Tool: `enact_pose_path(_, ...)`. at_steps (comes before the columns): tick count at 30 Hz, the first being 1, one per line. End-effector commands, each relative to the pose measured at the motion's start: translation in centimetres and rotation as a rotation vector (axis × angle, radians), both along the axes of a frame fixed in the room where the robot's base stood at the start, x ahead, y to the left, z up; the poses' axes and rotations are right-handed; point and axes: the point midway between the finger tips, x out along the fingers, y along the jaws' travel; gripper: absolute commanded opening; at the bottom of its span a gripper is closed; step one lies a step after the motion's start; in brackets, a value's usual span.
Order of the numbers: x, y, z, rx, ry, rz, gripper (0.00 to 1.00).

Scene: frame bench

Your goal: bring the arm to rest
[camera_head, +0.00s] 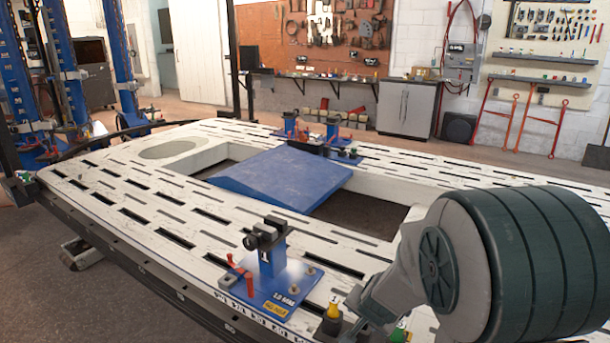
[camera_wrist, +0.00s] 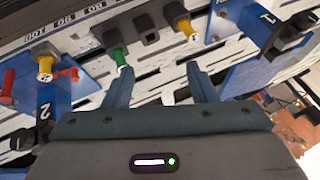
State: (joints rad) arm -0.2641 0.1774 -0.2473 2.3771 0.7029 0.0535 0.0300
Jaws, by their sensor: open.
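My gripper (camera_wrist: 158,80) shows in the wrist view with its two blue-grey fingers spread apart and nothing between them. Beyond the fingertips, a green-topped piece (camera_wrist: 117,55) and a yellow-topped piece (camera_wrist: 186,26) stand on the frame bench. In the head view my arm fills the lower right, over the near right part of the white slotted bench (camera_head: 130,215). The fingers cannot be made out there. The yellow-topped piece also shows there (camera_head: 333,306), just left of my arm.
A blue clamp stand (camera_head: 272,265) is on the bench's near edge, left of my arm. A blue ramp plate (camera_head: 275,178) spans the bench's opening. More blue clamps (camera_head: 333,130) stand at the far side. In the wrist view, blue stands (camera_wrist: 55,95) flank the fingers.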

Motion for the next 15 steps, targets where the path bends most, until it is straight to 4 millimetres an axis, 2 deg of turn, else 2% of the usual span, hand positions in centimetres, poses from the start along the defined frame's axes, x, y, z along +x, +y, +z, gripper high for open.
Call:
enact_pose_path(1,-1.0,0.6,3.8,0.018,0.002,0.057,0.52)
enact_pose_path(3,-2.6,1.5,7.0,0.028,0.02,0.146,0.52)
enact_pose_path(9,-8.6,2.3,15.4,-0.014,0.088,0.378,0.52)
enact_pose_path(12,-11.9,1.9,19.0,-0.07,0.133,0.472,0.52)
enact_pose_path(15,-15.0,1.0,21.8,-0.138,0.184,0.543,0.52)
